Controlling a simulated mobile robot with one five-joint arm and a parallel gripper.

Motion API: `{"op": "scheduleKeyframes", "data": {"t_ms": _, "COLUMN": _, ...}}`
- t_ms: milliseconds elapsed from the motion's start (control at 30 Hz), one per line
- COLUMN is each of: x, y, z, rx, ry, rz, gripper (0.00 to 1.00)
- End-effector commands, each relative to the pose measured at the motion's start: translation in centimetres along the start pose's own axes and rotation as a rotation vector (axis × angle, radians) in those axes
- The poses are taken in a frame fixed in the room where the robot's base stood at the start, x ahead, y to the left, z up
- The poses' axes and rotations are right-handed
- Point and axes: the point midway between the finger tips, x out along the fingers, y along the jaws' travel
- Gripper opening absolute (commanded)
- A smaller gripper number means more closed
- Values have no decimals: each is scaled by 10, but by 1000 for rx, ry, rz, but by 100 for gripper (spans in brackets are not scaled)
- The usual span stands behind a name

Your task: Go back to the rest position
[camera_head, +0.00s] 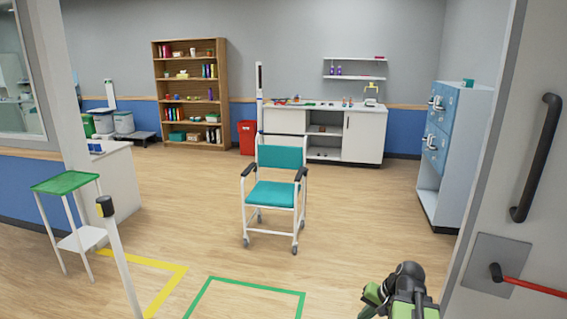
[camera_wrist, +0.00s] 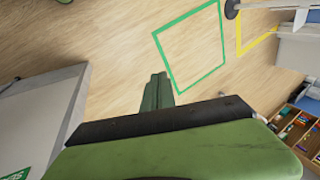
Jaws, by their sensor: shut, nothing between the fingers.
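My gripper shows in the wrist view (camera_wrist: 158,92) as green fingers closed together, with nothing between them, pointing out over bare wood floor. In the head view, part of my arm shows at the bottom right, green and black, in front of the doorway; the fingertips cannot be made out there. A green outlined square (camera_head: 245,296) is marked on the floor; it also shows in the wrist view (camera_wrist: 160,52), beyond the fingertips.
A grey door (camera_head: 520,130) with a black handle and a red bar stands close on the right. A wheeled teal chair (camera_head: 275,195) stands mid-room. A green-topped stand (camera_head: 65,183) and a post (camera_head: 122,260) are at left. Blue lockers (camera_head: 450,150) stand at right.

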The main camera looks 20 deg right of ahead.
Motion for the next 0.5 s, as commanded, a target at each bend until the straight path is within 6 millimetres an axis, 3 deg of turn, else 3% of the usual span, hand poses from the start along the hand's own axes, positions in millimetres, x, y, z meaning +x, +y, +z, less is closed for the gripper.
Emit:
{"op": "scheduleKeyframes", "data": {"t_ms": 33, "x": 11, "y": -34, "z": 17, "rx": -89, "ry": -46, "rz": 38, "gripper": 0}}
{"op": "scheduleKeyframes", "data": {"t_ms": 200, "x": 44, "y": -119, "z": 78, "rx": -377, "ry": -166, "rz": 188, "gripper": 0}}
{"op": "scheduleKeyframes", "data": {"t_ms": 333, "x": 57, "y": -164, "z": 120, "rx": -555, "ry": -218, "rz": 284, "gripper": 0}}
{"op": "scheduleKeyframes", "data": {"t_ms": 500, "x": 64, "y": -191, "z": 150, "rx": -673, "ry": -242, "rz": 349, "gripper": 0}}
